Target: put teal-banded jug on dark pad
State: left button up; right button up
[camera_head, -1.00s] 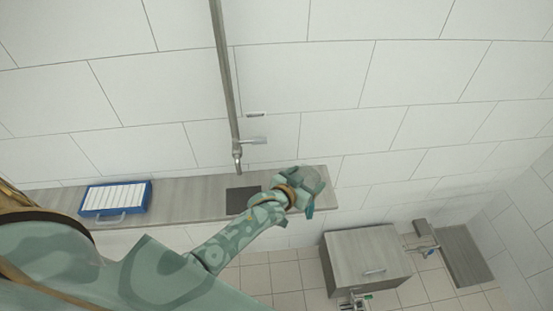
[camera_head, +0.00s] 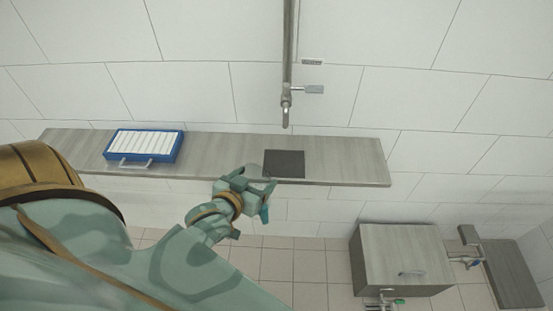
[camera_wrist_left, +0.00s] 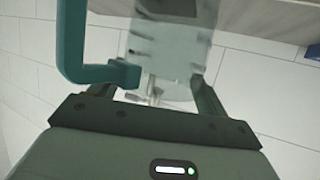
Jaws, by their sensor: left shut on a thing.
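The jug (camera_wrist_left: 170,70) is a see-through vessel, and a teal handle (camera_wrist_left: 72,45) stands at its left in the left wrist view. My left gripper (camera_wrist_left: 168,100) is shut on it. In the head view my left gripper (camera_head: 252,192) is in front of the shelf edge, just left of and nearer than the dark pad. There the jug is small and partly hidden by the gripper. The dark pad (camera_head: 284,164) is a flat square on the shelf, bare, below the tap. My right gripper is not in view.
A metal tap (camera_head: 287,105) hangs above the pad from a vertical pipe. A blue-framed tray (camera_head: 176,152) with white slats sits at the left of the shelf (camera_head: 345,160). The shelf right of the pad is clear. A grey cabinet (camera_head: 402,255) stands at lower right.

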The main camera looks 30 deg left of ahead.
pick_arm(q)
jog(key=shift+w+a+r, duration=0.35)
jog(key=shift+w+r, duration=0.3)
jog(key=shift+w, duration=0.05)
jog(key=w+r+x, duration=0.1)
jog(key=r+x, duration=0.1)
jog(key=x, duration=1.4)
jog(key=shift+w+a+b, duration=0.25)
jog(key=shift+a+b, duration=0.05)
jog(key=shift+b, duration=0.1)
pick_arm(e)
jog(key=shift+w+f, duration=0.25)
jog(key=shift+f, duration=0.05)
pick_arm(q)
jog(key=o, duration=1.2)
jog(key=shift+o, duration=0.2)
jog(key=shift+r, duration=0.1)
